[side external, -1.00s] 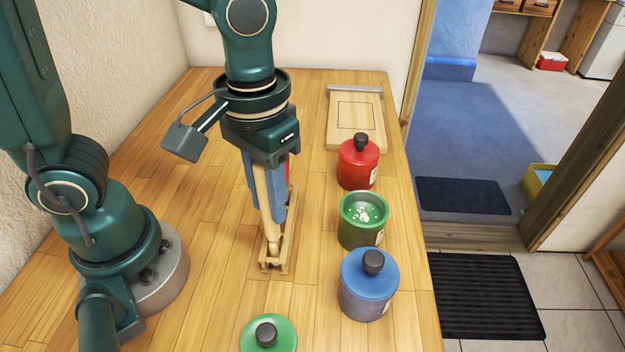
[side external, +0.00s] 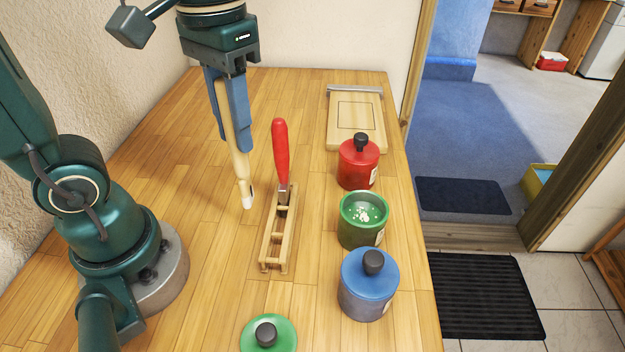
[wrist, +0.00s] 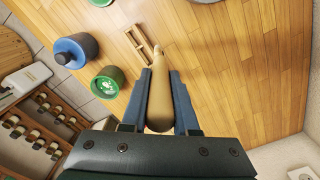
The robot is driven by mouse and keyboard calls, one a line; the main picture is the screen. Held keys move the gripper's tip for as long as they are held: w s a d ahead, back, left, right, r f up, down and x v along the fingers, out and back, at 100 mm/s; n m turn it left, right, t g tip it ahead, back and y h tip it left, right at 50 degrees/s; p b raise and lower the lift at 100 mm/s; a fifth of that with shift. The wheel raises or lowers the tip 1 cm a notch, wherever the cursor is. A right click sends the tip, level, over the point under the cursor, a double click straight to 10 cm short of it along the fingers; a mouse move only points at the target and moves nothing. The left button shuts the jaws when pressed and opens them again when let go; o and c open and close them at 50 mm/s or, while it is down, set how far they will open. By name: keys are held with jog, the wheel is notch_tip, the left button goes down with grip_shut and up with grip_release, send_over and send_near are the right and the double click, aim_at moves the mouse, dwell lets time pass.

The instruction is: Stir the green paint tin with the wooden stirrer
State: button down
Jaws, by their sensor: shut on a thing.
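The green paint tin (side external: 362,229) stands open on the right side of the worktop, with white flecks on its green contents. It also shows in the wrist view (wrist: 103,92). Its green lid (side external: 268,335) with a dark knob lies at the front edge of the side view. My gripper (side external: 236,146) is shut on the wooden stirrer (side external: 242,172) and holds it above the worktop, slightly tilted, left of the rack. In the wrist view the stirrer (wrist: 167,80) points away between the blue fingers (wrist: 165,100).
A wooden rack (side external: 271,243) holds a red-handled tool (side external: 281,155) upright beside the stirrer. A closed red tin (side external: 356,170) and a closed blue tin (side external: 367,296) flank the green tin. A wooden board (side external: 355,134) lies at the back.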

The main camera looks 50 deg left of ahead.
jog(key=a+r, duration=0.3)
jog(key=a, duration=0.2)
jog(key=w+m, duration=0.2)
jog(key=w, duration=0.8)
jog(key=w+d+r+n+t+h, duration=0.1)
jog(key=d+r+n+t+h, duration=0.1)
jog(key=d, duration=1.2)
notch_tip(320, 180, down, 9)
jog(key=shift+d+f, duration=0.2)
jog(key=shift+w+d, duration=0.1)
jog(key=shift+w, duration=0.05)
dwell(0.5)
